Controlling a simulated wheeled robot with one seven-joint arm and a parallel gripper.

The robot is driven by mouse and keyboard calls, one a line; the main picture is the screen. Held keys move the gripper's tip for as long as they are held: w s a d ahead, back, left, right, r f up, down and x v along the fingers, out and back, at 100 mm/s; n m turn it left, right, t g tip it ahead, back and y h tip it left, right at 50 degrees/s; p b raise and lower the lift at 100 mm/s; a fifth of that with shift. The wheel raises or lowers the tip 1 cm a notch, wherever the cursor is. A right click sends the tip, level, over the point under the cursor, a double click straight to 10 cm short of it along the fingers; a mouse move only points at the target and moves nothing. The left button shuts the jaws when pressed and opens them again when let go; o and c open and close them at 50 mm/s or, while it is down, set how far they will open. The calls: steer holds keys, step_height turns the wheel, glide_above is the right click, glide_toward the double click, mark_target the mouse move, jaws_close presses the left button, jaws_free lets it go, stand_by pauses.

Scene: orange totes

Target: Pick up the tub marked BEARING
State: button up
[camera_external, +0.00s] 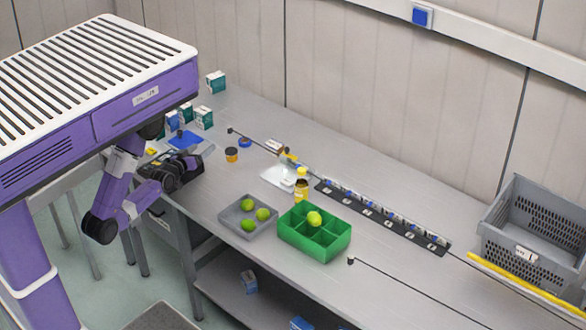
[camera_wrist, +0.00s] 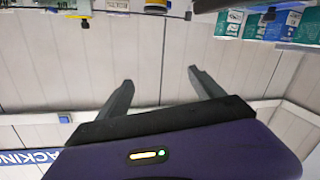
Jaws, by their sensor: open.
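No lettering that reads BEARING is legible in either view. A small orange tub with a dark lid (camera_external: 231,155) stands on the grey bench, a little right of my gripper (camera_external: 193,163). A small blue round item (camera_external: 245,142) lies just behind it. My gripper also shows in the wrist view (camera_wrist: 160,76), with its two fingers apart and nothing between them. That view looks upside down.
Several teal-and-white boxes (camera_external: 203,117) stand at the bench's far left, near a blue item (camera_external: 184,140). A grey tray (camera_external: 233,232) of green fruit, a green divided box (camera_external: 320,250), a yellow bottle (camera_external: 301,190) and a grey crate (camera_external: 548,258) stand further right.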

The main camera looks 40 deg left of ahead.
steer(key=w+a+f+n+g+h, duration=0.1)
steer(key=w+a+n, duration=0.4)
steer(key=w+n, duration=0.25)
steer(key=w+a+f+n+g+h, duration=0.1)
steer(key=w+a+n, duration=0.3)
steer(key=w+n, duration=0.4)
steer(key=n+g+h, duration=0.2)
steer(key=n+h, duration=0.5)
steer(key=n, duration=0.2)
glide_above(232, 151)
steer(key=a, duration=0.1)
steer(key=shift+w+f, duration=0.2)
steer(key=shift+f, duration=0.85)
steer(key=shift+s+d+f+n+g, duration=0.15)
steer(key=shift+f+n+g, duration=0.15)
steer(key=shift+n+g, duration=0.1)
step_height(232, 151, down, 4)
steer(key=shift+r, duration=0.25)
step_height(232, 151, down, 4)
steer(key=shift+r, duration=0.2)
steer(key=shift+r+x, duration=0.1)
steer(key=shift+x, duration=0.65)
steer(key=shift+r+x, duration=0.15)
steer(key=shift+x, duration=0.55)
steer(key=shift+c, duration=0.3)
